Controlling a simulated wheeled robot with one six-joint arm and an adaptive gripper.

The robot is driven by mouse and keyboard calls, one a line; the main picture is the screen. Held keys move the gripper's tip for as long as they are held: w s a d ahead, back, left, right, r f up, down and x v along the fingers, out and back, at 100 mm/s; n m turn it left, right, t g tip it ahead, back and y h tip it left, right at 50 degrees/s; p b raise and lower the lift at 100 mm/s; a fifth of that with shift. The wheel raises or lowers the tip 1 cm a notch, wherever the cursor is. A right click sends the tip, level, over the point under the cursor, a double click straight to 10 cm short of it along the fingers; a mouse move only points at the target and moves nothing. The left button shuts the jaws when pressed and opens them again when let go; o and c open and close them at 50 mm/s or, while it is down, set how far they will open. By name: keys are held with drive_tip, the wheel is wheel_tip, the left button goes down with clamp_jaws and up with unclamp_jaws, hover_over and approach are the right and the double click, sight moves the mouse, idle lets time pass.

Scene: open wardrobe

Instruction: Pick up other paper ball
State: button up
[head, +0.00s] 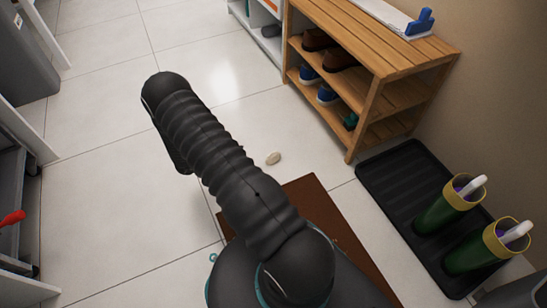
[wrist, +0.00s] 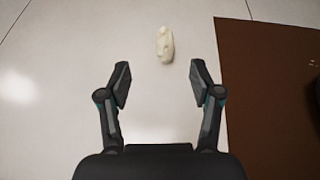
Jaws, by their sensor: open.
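A small crumpled off-white paper ball (head: 273,158) lies on the pale tiled floor in the head view, just right of my arm and above the brown mat's corner. In the wrist view the paper ball (wrist: 165,44) lies ahead of my gripper (wrist: 160,83), nearly centred between the fingers but beyond their tips. My gripper is open with nothing between its fingers. In the head view my gripper is hidden behind my arm. I see only one paper ball.
A brown mat (head: 312,193) lies beside the ball, also in the wrist view (wrist: 270,100). A wooden shoe rack (head: 376,62) with shoes stands upper right. A black tray (head: 384,178) holds green boots (head: 440,215). Open floor (head: 120,210) lies left.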

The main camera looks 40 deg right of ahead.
drive_tip(key=n, duration=0.2)
approach(274, 157)
drive_tip(key=w+a, duration=0.1)
drive_tip(key=a+f, duration=0.1)
drive_tip(key=a, duration=0.1)
drive_tip(key=shift+w+a+f+t+h, duration=0.1)
drive_tip(key=shift+w+f+t+h, duration=0.05)
drive_tip(key=shift+w+t+h, duration=0.2)
drive_tip(key=shift+d+f, duration=0.25)
drive_tip(key=x, duration=0.8)
drive_tip(key=shift+s+b, duration=0.1)
drive_tip(key=shift+b, duration=0.2)
drive_tip(key=shift+s+r+x, duration=0.15)
drive_tip(key=shift+s+x, duration=0.05)
drive_tip(key=shift+x, duration=1.1)
drive_tip(key=shift+s+r+x, duration=0.15)
drive_tip(key=shift+x, duration=1.15)
drive_tip(key=shift+d, duration=0.1)
drive_tip(key=c, duration=0.9)
